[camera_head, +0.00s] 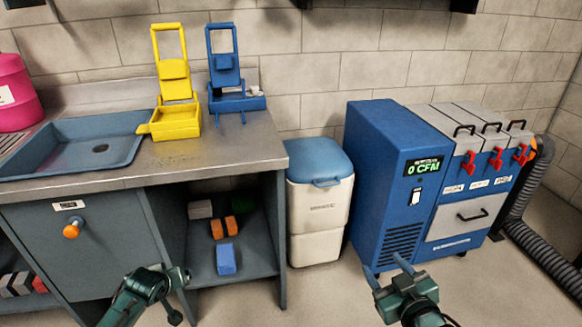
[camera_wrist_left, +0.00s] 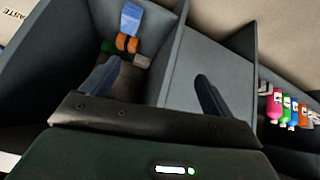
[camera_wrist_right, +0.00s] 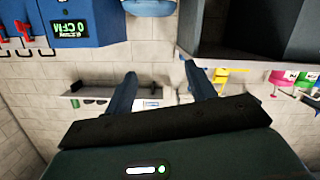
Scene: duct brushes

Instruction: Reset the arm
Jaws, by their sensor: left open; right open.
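My left gripper (camera_wrist_left: 153,82) is open and empty in the left wrist view, its blue fingers spread apart in front of the bench's lower front. In the head view its dark green arm shows at the bottom left, before the bench, and its fingers are hard to make out. My right gripper (camera_head: 387,268) is open and empty in the head view, low in front of the blue duct machine (camera_head: 392,180). Its two fingers also show spread in the right wrist view (camera_wrist_right: 162,85), with nothing between them.
The bench (camera_head: 225,150) carries a sink (camera_head: 70,140), a yellow stand (camera_head: 175,120) and a blue stand (camera_head: 238,103). Several blocks, including a blue one (camera_head: 226,259), lie on its open shelf. A white bin (camera_head: 318,215) stands beside it. A grey hose (camera_head: 550,258) runs at right.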

